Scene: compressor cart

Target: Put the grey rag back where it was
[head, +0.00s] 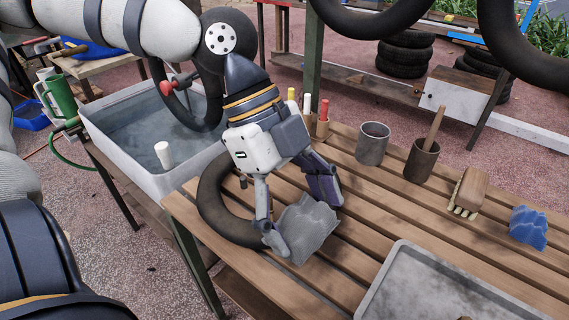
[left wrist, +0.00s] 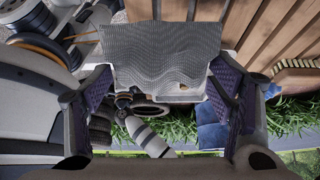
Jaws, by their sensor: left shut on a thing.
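The grey rag (head: 308,229) is a wavy, ribbed cloth low over the slatted wooden table (head: 350,190), beside a black tyre-like ring (head: 216,205). My left gripper (head: 302,222) points down with its fingers at the rag's two sides, shut on it. In the left wrist view the rag (left wrist: 165,52) spans the space between the two fingers (left wrist: 160,92). I cannot tell whether the rag touches the table. My right gripper is not in view.
A grey metal tray (head: 395,268) lies at front right. A water basin (head: 130,170) stands left.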

